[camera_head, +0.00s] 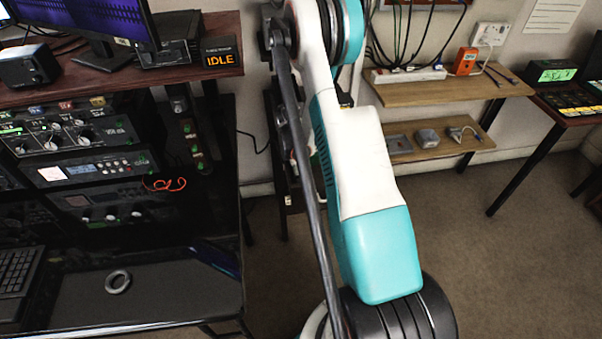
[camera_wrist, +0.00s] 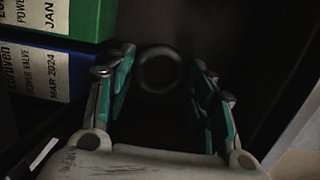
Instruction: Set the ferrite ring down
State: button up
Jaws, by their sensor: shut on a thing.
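The ferrite ring (camera_wrist: 140,71), dark and round with an open hole, shows between the fingertips of my gripper (camera_wrist: 162,78) in the wrist view. My gripper is shut on it. The ring is dim and blurred, so its exact contact with the teal finger pads is hard to see.
In the wrist view, a green binder (camera_wrist: 85,20) and a blue binder (camera_wrist: 75,72) stand close at the left of my gripper, in a dark space.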

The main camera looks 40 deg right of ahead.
jog(key=o, duration=0.8)
jog(key=r+p, duration=0.1)
jog(key=r, duration=0.3)
jog(key=a+r+p, duration=0.1)
jog(key=r+p, duration=0.1)
jog(key=r, duration=0.2)
jog(key=w+r+p, duration=0.1)
jog(key=r, duration=0.3)
jog(key=shift+a, duration=0.25)
